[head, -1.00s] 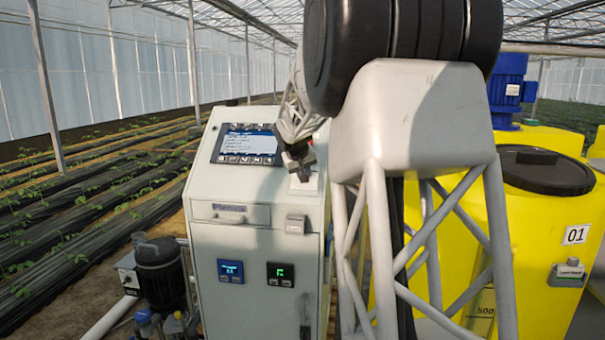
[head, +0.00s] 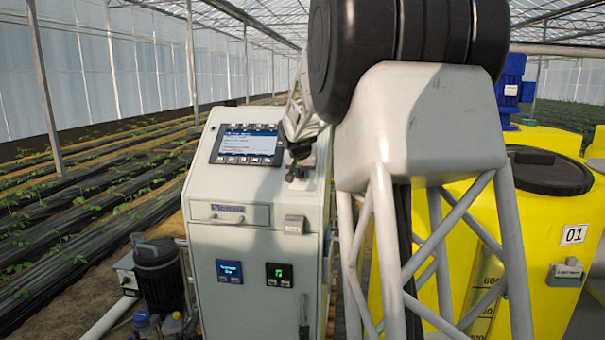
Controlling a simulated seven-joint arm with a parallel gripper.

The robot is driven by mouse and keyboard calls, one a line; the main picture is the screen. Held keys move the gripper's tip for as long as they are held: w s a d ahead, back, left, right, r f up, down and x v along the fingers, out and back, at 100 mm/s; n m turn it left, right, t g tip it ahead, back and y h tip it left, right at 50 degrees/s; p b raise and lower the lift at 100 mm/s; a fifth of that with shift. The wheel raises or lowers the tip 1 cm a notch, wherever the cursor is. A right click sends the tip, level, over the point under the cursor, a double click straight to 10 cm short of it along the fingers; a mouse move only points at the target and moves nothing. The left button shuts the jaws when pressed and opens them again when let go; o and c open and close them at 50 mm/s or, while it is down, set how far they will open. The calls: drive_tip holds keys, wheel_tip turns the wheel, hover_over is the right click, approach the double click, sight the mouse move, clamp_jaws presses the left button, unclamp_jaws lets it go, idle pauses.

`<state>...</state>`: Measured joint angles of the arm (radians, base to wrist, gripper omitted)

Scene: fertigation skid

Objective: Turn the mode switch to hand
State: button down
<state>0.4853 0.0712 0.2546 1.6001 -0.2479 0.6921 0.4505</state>
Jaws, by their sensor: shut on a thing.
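My gripper (head: 296,174) is at the upper right of the white control cabinet's (head: 214,198) sloped panel, right of the display. It is small and dark in this view, and its fingers are shut on a small part at the panel face, where the mode switch appears to be. The switch itself is mostly hidden by the fingers, so its pointer and labels cannot be read. My arm covers the area to the right of the panel.
A lit display (head: 246,143) with buttons sits left of my gripper. Below are a drawer-like plate (head: 230,213), a small grey box (head: 294,225) and two small digital meters (head: 229,271). A yellow tank (head: 548,230) with a black lid stands right. A pump (head: 160,272) stands left.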

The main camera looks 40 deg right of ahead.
drive_tip(key=c, duration=1.2)
unclamp_jaws()
drive_tip(key=shift+r, duration=0.1)
drive_tip(key=shift+v, duration=3.8)
drive_tip(key=shift+a, duration=0.15)
